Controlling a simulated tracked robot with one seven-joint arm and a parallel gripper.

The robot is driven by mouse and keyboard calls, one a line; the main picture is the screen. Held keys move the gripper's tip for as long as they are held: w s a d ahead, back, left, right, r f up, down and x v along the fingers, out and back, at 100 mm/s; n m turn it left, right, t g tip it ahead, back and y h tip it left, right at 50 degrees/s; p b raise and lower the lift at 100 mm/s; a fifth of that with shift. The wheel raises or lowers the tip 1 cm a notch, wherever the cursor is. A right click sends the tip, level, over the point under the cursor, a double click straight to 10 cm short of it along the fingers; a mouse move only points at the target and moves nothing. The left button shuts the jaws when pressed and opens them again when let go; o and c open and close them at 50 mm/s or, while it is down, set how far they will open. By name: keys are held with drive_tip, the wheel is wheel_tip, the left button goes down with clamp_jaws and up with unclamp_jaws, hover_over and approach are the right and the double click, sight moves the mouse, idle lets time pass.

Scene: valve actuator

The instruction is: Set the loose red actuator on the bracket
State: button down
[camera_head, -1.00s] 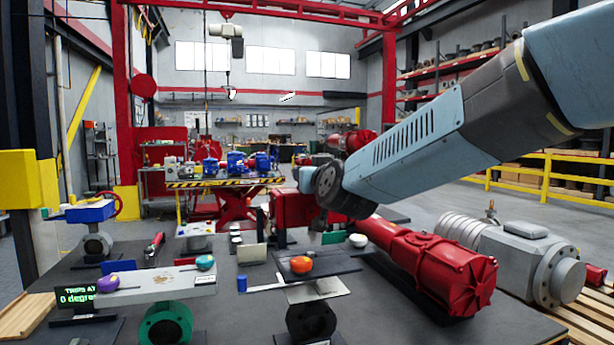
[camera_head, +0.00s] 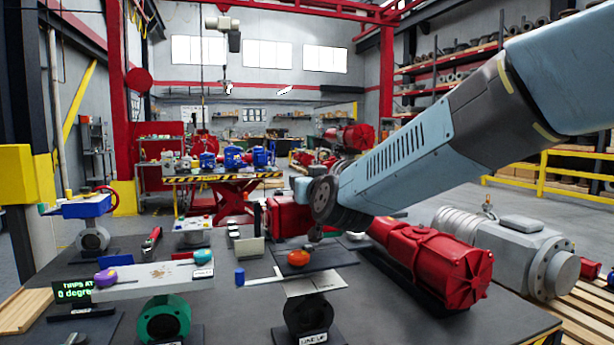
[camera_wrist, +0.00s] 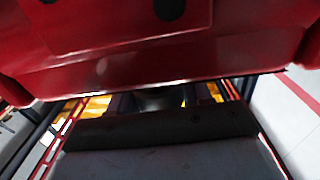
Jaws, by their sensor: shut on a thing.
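A red housing (camera_wrist: 150,40) fills the upper part of the wrist view, close to the camera; its outer ends are cut off. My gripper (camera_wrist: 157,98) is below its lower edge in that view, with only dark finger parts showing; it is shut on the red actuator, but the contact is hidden. In the head view, a red boxy body (camera_head: 284,214) shows left of and behind my wrist, which hides part of it. My fingertips are hidden there. A dark valve stand (camera_head: 306,316) with a pale top plate (camera_head: 308,284) stands front centre; I cannot tell if it is the bracket.
A long red actuator (camera_head: 435,262) lies on the table at the right, beside a grey one (camera_head: 510,250). A green valve (camera_head: 163,320) stands front left. Bare tabletop (camera_head: 235,315) shows between the stands.

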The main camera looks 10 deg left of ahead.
drive_tip(key=shift+f, duration=1)
drive_tip(key=shift+f, duration=1.1)
idle(1.8)
drive_tip(key=shift+c, duration=2.4)
unclamp_jaws()
drive_tip(key=shift+f, duration=0.1)
drive_tip(key=shift+o, duration=0.3)
drive_tip(key=shift+s+f, duration=0.1)
drive_tip(key=shift+f, duration=0.05)
drive_tip(key=v, duration=1.3)
drive_tip(key=shift+s+d, duration=0.25)
drive_tip(key=shift+d, duration=0.05)
drive_tip(key=s+d+f+m+g+h, duration=0.1)
drive_tip(key=d+f+g+h, duration=0.15)
drive_tip(key=d, duration=0.75)
drive_tip(key=s+d+f+m+g+h, duration=0.1)
drive_tip(key=d+f+g+h, duration=0.15)
drive_tip(key=d, duration=0.65)
drive_tip(key=s+d+f+m+g+h, duration=0.1)
drive_tip(key=s+d+m+g+h, duration=0.1)
drive_tip(key=s+d, duration=0.4)
drive_tip(key=s+d+f+m+g+h, duration=0.2)
drive_tip(key=s+d, duration=0.3)
drive_tip(key=d, duration=0.3)
drive_tip(key=shift+s+f+g, duration=0.3)
drive_tip(key=shift+s+g, duration=0.1)
drive_tip(key=shift+g, duration=0.1)
